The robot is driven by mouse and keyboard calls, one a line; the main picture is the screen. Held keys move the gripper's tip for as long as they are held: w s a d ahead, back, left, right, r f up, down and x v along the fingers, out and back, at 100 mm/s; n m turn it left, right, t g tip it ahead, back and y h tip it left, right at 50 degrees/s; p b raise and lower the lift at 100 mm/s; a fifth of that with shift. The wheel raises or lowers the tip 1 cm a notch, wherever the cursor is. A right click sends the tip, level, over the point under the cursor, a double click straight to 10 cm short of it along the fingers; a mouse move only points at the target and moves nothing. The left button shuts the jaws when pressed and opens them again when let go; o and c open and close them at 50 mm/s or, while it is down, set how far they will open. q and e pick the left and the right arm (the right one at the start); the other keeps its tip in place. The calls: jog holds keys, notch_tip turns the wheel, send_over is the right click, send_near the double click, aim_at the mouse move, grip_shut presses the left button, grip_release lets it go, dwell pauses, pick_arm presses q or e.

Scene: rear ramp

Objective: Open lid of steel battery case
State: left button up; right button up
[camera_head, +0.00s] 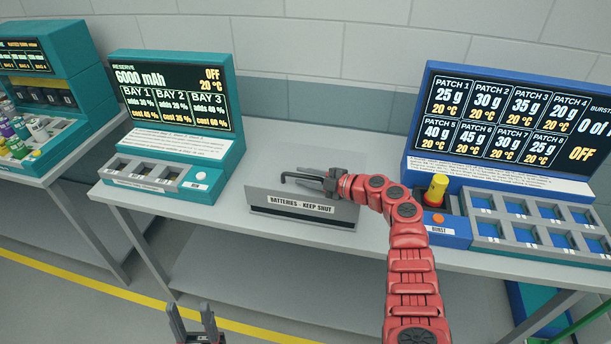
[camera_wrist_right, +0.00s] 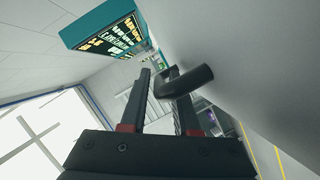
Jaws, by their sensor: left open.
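The grey steel battery case (camera_head: 258,199) sits on the table between two consoles, with a label reading "BATTERIES - KEEP SHUT" on its front. A dark band runs below the label; I cannot tell whether it is a gap under the lid. A dark bar handle (camera_head: 294,175) shows above the case. My right gripper (camera_head: 326,180) is at this handle, its fingers pointing left. In the right wrist view the bent handle (camera_wrist_right: 192,82) lies at the fingers (camera_wrist_right: 160,85), partly over one; a firm grip is not clear. My left gripper (camera_head: 192,318) is open and empty, low in front of the table.
A teal console (camera_head: 215,150) with bay slots stands left of the case. A blue console (camera_head: 450,160) with a yellow-topped red plunger (camera_head: 437,190) and several trays stands right. A further teal unit (camera_head: 62,95) is at far left. Bare table (camera_head: 225,205) lies left of the case.

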grip_shut()
dwell(1.4)
